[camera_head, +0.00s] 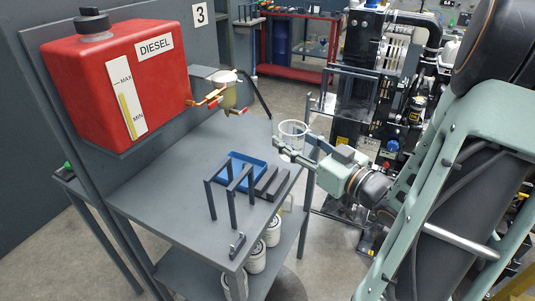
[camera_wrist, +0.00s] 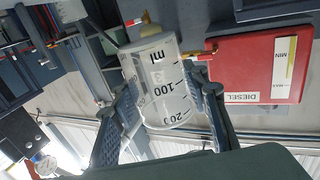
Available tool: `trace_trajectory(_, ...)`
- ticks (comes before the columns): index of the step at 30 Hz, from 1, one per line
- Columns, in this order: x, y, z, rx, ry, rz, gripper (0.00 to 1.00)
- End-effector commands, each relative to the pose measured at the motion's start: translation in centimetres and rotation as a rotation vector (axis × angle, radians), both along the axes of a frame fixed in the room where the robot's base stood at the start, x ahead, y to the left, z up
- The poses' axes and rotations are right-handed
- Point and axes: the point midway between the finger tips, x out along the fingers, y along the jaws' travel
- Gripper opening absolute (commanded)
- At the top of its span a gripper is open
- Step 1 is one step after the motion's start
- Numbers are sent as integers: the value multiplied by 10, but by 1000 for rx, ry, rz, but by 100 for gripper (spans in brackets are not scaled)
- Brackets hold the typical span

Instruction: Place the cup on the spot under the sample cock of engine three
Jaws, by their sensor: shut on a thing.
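My gripper (camera_head: 287,149) is shut on the clear cup (camera_head: 293,132), which is held in the air just past the right edge of the grey bench (camera_head: 165,195). In the wrist view the cup (camera_wrist: 158,80) sits between both fingers (camera_wrist: 165,112), its ml scale appearing upside down. The sample cock (camera_head: 236,111), with red handles and brass fittings, hangs below a filter bowl beside the red DIESEL tank (camera_head: 100,85). A sign with the number 3 (camera_head: 200,14) is on the panel above. The cup is right of the cock and apart from it. No marked spot is distinguishable on the bench.
A blue tray (camera_head: 262,164), dark upright posts (camera_head: 211,200) and dark bars (camera_head: 279,184) stand near the bench's right edge. White tubs (camera_head: 256,258) sit on the lower shelf. The bench top below the tank is largely clear. An engine (camera_head: 365,110) stands behind my arm.

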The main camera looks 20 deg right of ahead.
Motion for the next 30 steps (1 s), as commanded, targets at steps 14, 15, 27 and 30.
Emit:
trace_trajectory(14, 96, -5, -62, 4, 1, 3, 18)
trace_trajectory(15, 101, -5, -68, 2, 0, 3, 18)
trace_trajectory(27, 124, -7, -94, 0, -1, 2, 18)
trace_trajectory(30, 123, -8, -110, 2, 1, 1, 18)
